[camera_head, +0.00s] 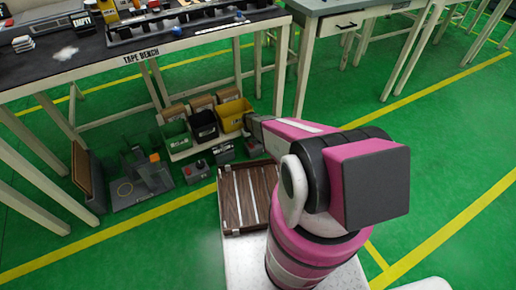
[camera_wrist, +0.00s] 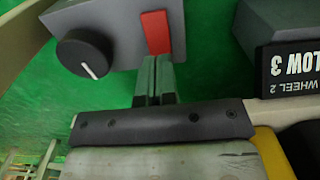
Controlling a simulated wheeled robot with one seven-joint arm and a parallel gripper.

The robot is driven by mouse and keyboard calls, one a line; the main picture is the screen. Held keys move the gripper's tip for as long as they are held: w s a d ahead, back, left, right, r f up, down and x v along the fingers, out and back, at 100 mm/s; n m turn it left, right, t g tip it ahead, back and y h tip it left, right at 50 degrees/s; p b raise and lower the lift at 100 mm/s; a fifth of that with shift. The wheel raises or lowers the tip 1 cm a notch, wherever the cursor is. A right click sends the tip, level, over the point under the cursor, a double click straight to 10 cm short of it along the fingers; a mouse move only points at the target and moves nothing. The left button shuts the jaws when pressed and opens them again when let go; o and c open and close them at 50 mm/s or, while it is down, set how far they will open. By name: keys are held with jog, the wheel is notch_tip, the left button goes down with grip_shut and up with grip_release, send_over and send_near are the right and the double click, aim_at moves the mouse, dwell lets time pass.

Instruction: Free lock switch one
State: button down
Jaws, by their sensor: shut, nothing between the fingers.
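In the wrist view a grey box (camera_wrist: 115,14) carries a black round knob (camera_wrist: 86,53) with a white pointer line, and a red rectangular piece (camera_wrist: 156,32) on its face. No label reading lock switch one is legible. My gripper (camera_wrist: 160,62) is shut and empty, its two thin fingers side by side. The fingertips are at the lower edge of the red piece; I cannot tell if they touch it. In the head view my gripper (camera_head: 253,126) is low beside the yellow bin, and its fingertips are hard to make out.
A dark box (camera_wrist: 290,70) labelled "WHEEL 2" and apparently "SLOW 3" is close at right in the wrist view. Green (camera_head: 175,134), black (camera_head: 204,125) and yellow (camera_head: 234,115) bins stand under the tape bench (camera_head: 140,55).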

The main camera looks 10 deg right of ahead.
jog(key=shift+f, duration=1.3)
dwell(1.3)
jog(key=shift+r, duration=0.1)
jog(key=shift+r, duration=3.4)
jog(key=shift+r, duration=0.1)
jog(key=s+d+r+m, duration=0.1)
jog(key=s+r, duration=0.7)
jog(key=r, duration=0.5)
jog(key=s+d+r+m, duration=0.1)
jog(key=s+d+r, duration=0.1)
jog(key=s+r, duration=0.6)
jog(key=s+d+r+m, duration=0.1)
jog(key=s+r, duration=0.7)
jog(key=r, duration=1)
jog(key=shift+s+d+r+m, duration=0.25)
jog(key=shift+s+d+m, duration=0.05)
jog(key=shift+d, duration=0.3)
